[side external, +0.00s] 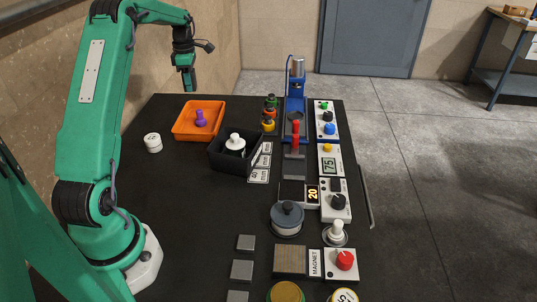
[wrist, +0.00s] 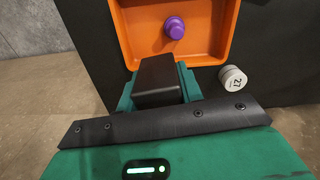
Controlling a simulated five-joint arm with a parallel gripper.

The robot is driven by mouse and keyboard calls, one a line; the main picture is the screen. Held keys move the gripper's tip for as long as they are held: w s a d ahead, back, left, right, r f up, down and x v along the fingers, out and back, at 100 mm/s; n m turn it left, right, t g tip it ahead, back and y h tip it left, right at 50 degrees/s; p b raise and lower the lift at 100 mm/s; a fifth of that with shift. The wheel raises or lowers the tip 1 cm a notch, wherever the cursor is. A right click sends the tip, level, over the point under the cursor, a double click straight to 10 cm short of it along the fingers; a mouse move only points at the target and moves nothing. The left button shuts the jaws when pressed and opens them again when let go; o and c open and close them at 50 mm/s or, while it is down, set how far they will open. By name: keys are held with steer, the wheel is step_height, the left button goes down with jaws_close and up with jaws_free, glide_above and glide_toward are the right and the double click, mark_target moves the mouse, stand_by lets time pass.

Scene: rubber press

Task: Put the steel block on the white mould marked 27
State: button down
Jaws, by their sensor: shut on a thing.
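The white mould marked 27 (side external: 153,143) stands upright on the black table, left of the orange tray. It also shows in the wrist view (wrist: 233,78), right of my gripper, with its number visible. My gripper (side external: 190,86) is raised above the far left of the table, behind the orange tray, apart from the mould.
An orange tray (side external: 180,132) holds a purple piece (side external: 200,118). A black bin (side external: 218,158) with a white piece stands right of it. Several grey squares (side external: 245,242) lie near the front. A blue press (side external: 296,108) and control boxes line the right. Table around the mould is clear.

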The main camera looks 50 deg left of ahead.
steer(key=s+d+r+m, duration=0.1)
steer(key=s+d+r, duration=0.2)
steer(key=s+d, duration=1)
steer(key=shift+s+d+r+m, duration=0.2)
steer(key=shift+s+d+m, duration=0.15)
steer(key=shift+d, duration=1.1)
glide_above(152, 137)
step_height(152, 137, down, 7)
steer(key=shift+f, duration=0.1)
steer(key=shift+f, duration=1.95)
steer(key=shift+f, duration=0.15)
